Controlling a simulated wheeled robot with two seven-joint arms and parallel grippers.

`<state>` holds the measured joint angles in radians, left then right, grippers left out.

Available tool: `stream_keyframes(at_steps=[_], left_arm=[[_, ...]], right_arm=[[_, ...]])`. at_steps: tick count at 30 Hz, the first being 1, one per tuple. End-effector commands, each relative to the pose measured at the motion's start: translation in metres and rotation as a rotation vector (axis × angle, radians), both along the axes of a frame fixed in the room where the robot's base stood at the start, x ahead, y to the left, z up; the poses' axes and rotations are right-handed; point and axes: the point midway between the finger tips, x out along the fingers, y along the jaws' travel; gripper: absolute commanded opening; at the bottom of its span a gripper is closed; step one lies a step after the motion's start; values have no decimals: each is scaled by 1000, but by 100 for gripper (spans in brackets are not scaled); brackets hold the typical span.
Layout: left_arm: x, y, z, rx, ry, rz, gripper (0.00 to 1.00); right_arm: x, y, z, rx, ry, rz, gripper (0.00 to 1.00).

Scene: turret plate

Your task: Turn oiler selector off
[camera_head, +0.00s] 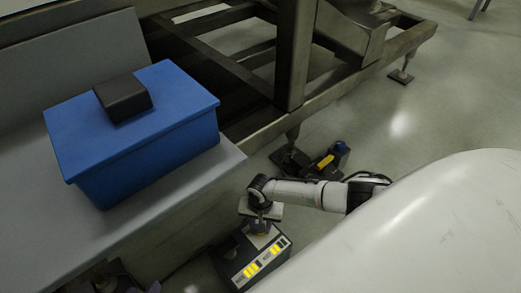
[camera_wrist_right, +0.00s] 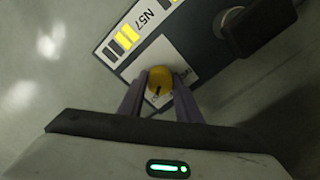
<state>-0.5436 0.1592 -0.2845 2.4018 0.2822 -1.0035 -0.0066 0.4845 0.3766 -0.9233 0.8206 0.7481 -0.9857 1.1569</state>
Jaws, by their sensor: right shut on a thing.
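The oiler selector is a round yellow knob (camera_wrist_right: 159,82) on a pale plate, with a dark mark on its lower side in the right wrist view. My right gripper (camera_wrist_right: 159,92) has its two fingers on either side of the knob and is shut on it. In the head view, the arm from the right ends above the dark box (camera_head: 243,259) with yellow patches, and its wrist covers much of the knob. A dark purplish shape at the bottom left edge appears to be my left gripper (camera_head: 108,277). It is cut off, and its jaws cannot be made out.
A blue box (camera_head: 140,125) with a black block (camera_head: 123,97) on its lid sits on the grey bench (camera_head: 35,200). A metal frame (camera_head: 350,75) stands behind. A smaller dark unit (camera_head: 326,163) with a yellow stripe lies beyond the arm. Open floor is at upper right.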

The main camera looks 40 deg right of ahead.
Motion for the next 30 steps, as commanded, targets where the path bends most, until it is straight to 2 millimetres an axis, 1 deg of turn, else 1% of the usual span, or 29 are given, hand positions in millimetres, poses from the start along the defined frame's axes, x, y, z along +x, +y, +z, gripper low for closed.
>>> stream_keyframes(at_steps=[5,11,19,30], left_arm=[[0,1,0,7,4,1,31],[-2,3,-3,25,19,0,31],[-4,6,-12,46,38,0,31],[-3,7,-11,47,36,0,31]], right_arm=[[0,2,1,3,0,48,8],[-1,2,1,4,2,173,8],[-1,2,0,3,2,421,8],[-1,2,0,4,1,755,8]])
